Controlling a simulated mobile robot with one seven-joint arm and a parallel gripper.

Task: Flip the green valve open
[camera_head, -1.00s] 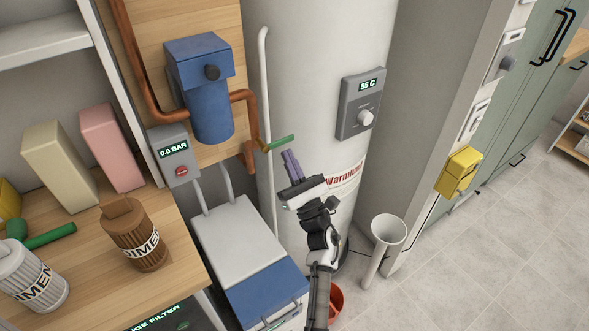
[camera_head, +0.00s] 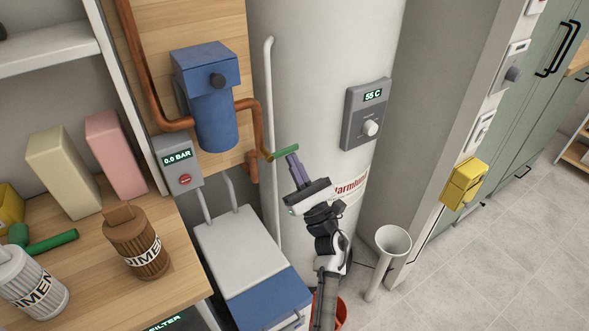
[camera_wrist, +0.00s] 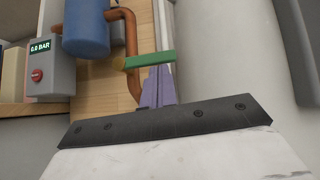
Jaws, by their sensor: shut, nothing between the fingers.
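The green valve (camera_head: 285,151) is a flat green lever on a brass fitting at the end of the copper pipe, in front of the white tank. In the head view it points to the right, tilted slightly up. My gripper (camera_head: 292,158) is shut and empty, its purple fingertips right beneath the lever. In the wrist view the green valve (camera_wrist: 150,60) lies across the tips of my gripper (camera_wrist: 158,70), which hide none of its long face. The tips look to be touching it or very close; I cannot tell which.
A copper pipe (camera_head: 259,125) runs from a blue filter housing (camera_head: 213,122) to the valve. A gauge box (camera_head: 178,163) reads 0.0 BAR. The white tank (camera_head: 310,60) stands close behind my gripper, with a 55 C control panel (camera_head: 366,112). A white-and-blue box (camera_head: 240,247) stands below.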

